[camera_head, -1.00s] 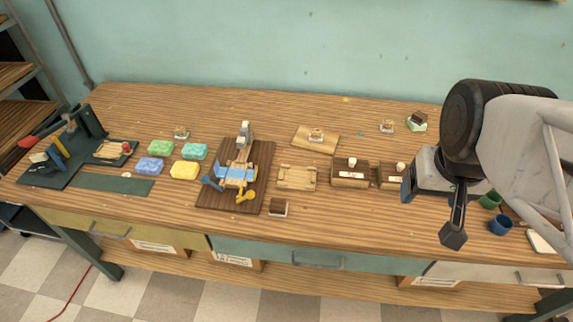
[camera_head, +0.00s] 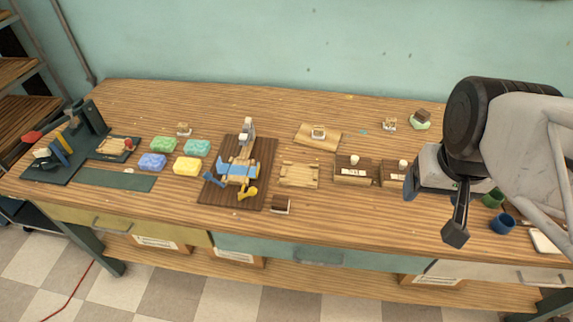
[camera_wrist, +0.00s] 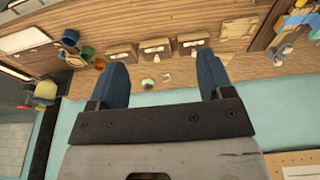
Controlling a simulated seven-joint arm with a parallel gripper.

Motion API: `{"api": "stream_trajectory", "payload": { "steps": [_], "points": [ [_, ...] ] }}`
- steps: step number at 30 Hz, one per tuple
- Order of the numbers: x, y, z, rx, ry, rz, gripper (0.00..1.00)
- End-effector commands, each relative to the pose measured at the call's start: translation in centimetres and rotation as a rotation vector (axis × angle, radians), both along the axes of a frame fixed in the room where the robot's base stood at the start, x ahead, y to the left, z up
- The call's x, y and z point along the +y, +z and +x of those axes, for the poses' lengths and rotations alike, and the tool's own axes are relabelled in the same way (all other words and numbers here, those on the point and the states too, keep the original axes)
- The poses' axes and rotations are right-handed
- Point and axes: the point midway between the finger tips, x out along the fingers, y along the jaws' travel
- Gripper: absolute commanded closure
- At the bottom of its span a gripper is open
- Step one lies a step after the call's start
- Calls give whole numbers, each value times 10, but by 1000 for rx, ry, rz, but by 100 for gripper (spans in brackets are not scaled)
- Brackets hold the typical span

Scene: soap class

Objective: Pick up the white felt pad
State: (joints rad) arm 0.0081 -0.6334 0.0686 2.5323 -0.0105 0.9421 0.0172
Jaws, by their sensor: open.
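I cannot tell for sure which thing is the white felt pad. A small pale piece (camera_head: 41,153) lies among tools on the dark mat at the far left. A flat white thing (camera_head: 543,241) with a dark edge lies at the far right. My gripper (camera_wrist: 160,76) is open and empty, its two blue fingers wide apart above the right part of the bench. In the wrist view, a small pale green dish (camera_wrist: 148,84) shows between the fingers, well below them. In the head view, my arm hides part of the bench's right side.
Wooden boxes (camera_head: 353,171) with white labels stand right of centre. Blue (camera_head: 502,224) and green cups stand at the right. A dark board (camera_head: 263,172) carries a blue and yellow device. Coloured sponges (camera_head: 187,166) lie left of it. The bench's front middle is mostly clear.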

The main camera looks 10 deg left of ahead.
Motion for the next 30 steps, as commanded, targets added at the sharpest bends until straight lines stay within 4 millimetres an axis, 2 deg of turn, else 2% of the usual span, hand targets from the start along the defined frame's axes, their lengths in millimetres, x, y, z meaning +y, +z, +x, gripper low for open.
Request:
{"api": "stream_trajectory", "payload": {
  "steps": [2, 11, 17, 23, 30],
  "points": [
    [0, 0, 0, 0, 0, 0, 21],
    [0, -1, 0, 2, -1, 2, 21],
    [8, -10, 6, 40, -29, 50, 21],
    [30, -35, 19, 142, -109, 176, 21],
    [68, -74, 41, 323, -271, 382, 21]
  ]
}}
